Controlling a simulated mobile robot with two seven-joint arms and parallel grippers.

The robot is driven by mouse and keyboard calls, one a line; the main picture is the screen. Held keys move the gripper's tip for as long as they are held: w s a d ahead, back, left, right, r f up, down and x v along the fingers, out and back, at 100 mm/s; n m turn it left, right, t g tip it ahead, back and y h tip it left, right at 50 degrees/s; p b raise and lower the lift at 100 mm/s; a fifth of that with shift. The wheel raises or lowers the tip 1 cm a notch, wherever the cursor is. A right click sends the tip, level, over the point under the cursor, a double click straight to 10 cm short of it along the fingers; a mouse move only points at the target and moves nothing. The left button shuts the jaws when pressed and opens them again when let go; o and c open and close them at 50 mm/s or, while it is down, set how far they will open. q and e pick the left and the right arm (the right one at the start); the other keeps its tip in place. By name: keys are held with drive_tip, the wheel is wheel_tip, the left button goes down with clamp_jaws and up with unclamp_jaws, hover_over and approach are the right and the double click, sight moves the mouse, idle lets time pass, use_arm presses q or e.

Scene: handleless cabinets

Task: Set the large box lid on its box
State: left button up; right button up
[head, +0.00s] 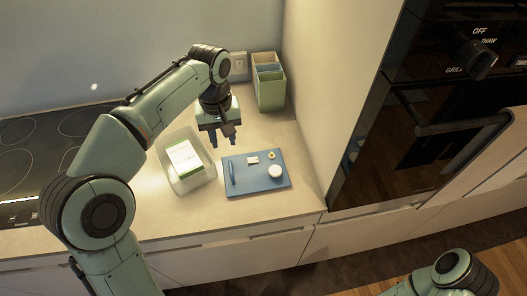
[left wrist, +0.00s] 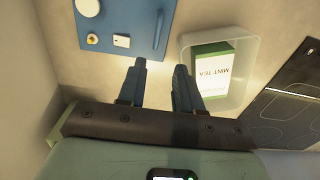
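A clear open box (head: 203,181) stands on the counter, with a green and white mint tea pack (head: 184,158) inside. It also shows in the left wrist view (left wrist: 246,92). No separate lid can be made out for certain. A flat blue panel (head: 245,186) lies right of the box and bears a blue bar, a white block, a small yellow ring and a white round piece; I cannot tell whether it is a lid or a tray. My left gripper (head: 224,141) is open and empty above the counter, behind the panel and box. My right gripper is out of view.
A green divided holder (head: 269,88) stands at the back against the side wall. A black cooktop (head: 50,150) lies to the left. A tall oven cabinet (head: 390,150) closes off the right. The counter's front edge runs just before the panel.

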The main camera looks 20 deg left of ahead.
use_arm(q)
drive_tip(key=b, duration=0.2)
hover_over(231, 168)
drive_tip(key=f, duration=0.5)
drive_tip(key=a+f, duration=0.1)
drive_tip(key=f, duration=0.1)
drive_tip(key=shift+s+f, duration=0.1)
drive_tip(key=shift+f, duration=0.2)
drive_tip(key=f, duration=0.3)
drive_tip(key=d+f, duration=0.1)
drive_tip(key=f, duration=0.1)
drive_tip(key=shift+f, duration=0.3)
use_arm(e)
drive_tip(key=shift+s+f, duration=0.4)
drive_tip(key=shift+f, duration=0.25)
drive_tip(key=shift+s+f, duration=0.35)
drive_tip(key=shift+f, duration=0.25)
use_arm(q)
clamp_jaws()
